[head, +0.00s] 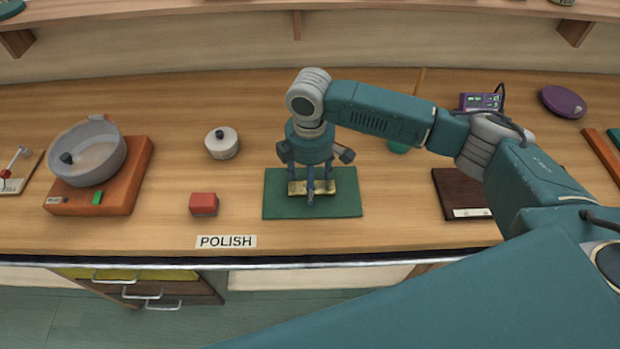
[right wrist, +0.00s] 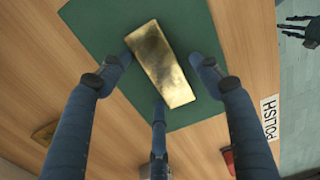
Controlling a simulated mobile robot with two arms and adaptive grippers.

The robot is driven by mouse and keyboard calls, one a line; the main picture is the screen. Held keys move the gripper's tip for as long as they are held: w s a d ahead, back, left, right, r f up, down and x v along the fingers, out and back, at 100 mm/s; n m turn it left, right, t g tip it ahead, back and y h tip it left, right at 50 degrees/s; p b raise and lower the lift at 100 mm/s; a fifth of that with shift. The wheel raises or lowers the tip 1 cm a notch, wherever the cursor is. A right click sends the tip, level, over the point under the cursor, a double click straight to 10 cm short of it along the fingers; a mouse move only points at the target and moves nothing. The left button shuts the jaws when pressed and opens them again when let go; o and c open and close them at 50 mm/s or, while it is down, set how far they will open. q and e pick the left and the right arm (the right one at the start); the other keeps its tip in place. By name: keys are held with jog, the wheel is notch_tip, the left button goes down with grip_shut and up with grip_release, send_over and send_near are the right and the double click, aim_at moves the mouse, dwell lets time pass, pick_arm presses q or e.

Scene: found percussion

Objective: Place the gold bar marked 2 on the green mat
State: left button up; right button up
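The gold bar (head: 298,187) lies flat on the green mat (head: 345,207) near its middle. The right wrist view shows the bar (right wrist: 163,68) at a slant on the mat (right wrist: 95,25), its top smudged dark; I cannot read a number on it. My right gripper (head: 310,193) points down over the bar. In the right wrist view its fingers (right wrist: 160,75) are spread around the bar, with mat showing between the bar and the right finger. My left gripper (right wrist: 292,30) shows small and dark at the top right of that view, fingers apart and empty.
A red block (head: 204,204) and a white lidded pot (head: 222,143) stand left of the mat. An orange stand with a grey pan (head: 92,155) is farther left. A dark brown board (head: 460,190) lies to the right. The POLISH label (head: 226,241) marks the front edge.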

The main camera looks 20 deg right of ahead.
notch_tip(320, 180, up, 12)
jog(key=b, duration=0.2)
jog(key=shift+r+b, duration=0.2)
jog(key=shift+b, duration=0.1)
jog(key=shift+s+f, duration=0.1)
jog(key=shift+f, duration=0.05)
dwell(0.4)
